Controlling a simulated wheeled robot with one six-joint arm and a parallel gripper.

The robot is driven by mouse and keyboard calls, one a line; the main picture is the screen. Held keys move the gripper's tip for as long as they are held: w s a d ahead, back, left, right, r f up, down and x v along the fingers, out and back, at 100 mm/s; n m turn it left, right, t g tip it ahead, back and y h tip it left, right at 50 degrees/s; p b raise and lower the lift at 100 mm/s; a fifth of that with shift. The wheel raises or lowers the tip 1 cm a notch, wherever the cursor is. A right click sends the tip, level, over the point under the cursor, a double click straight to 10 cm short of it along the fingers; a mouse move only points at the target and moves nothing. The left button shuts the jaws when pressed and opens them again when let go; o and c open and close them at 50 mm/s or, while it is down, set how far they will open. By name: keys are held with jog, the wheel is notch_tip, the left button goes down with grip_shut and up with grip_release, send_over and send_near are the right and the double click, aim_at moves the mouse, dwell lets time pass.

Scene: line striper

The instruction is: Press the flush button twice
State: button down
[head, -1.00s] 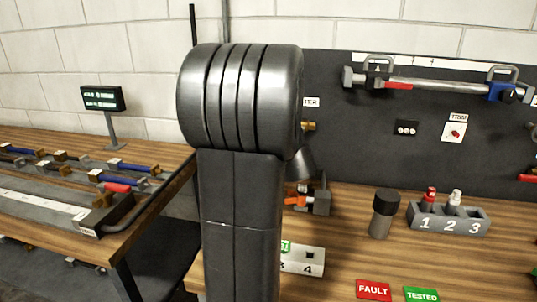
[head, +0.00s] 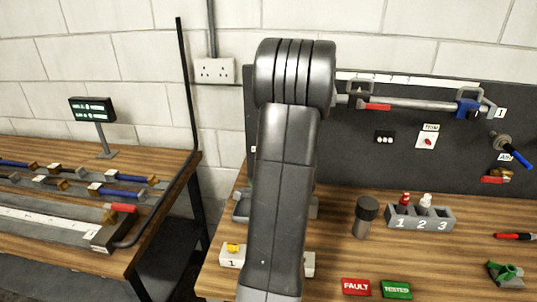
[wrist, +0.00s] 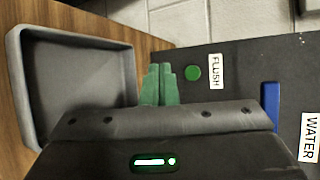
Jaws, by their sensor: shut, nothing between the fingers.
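The flush button is a round green button (wrist: 193,73) on a dark panel, beside a white FLUSH label (wrist: 215,72) in the wrist view. My gripper (wrist: 160,72) shows there with green fingers shut and empty. The fingertips appear just left of the button in the picture, with a small gap between; I cannot tell their distance from the panel. In the head view my arm hides the gripper and the button.
A grey tray (wrist: 84,78) lies left of my fingers in the wrist view. A blue part (wrist: 270,99) and a WATER label (wrist: 309,138) are to the right. In the head view, FAULT (head: 356,287) and TESTED (head: 396,290) plates and a numbered rack (head: 420,218) stand on the bench.

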jog(key=shift+d+m, duration=0.1)
jog(key=shift+m, duration=0.2)
jog(key=shift+w+r+p, duration=0.15)
jog(key=shift+w+p, duration=0.25)
jog(key=w+p, duration=0.1)
jog(key=w, duration=0.2)
jog(key=w+d+p, duration=0.1)
jog(key=w+p, duration=0.1)
jog(key=w, duration=0.1)
jog(key=shift+w+d+f, duration=0.2)
jog(key=shift+w, duration=0.05)
jog(key=shift+w+d, duration=0.15)
jog(key=shift+w, duration=0.5)
jog(key=shift+w, duration=0.1)
dwell(1.1)
jog(key=shift+w+b, duration=0.3)
jog(key=shift+b, duration=0.1)
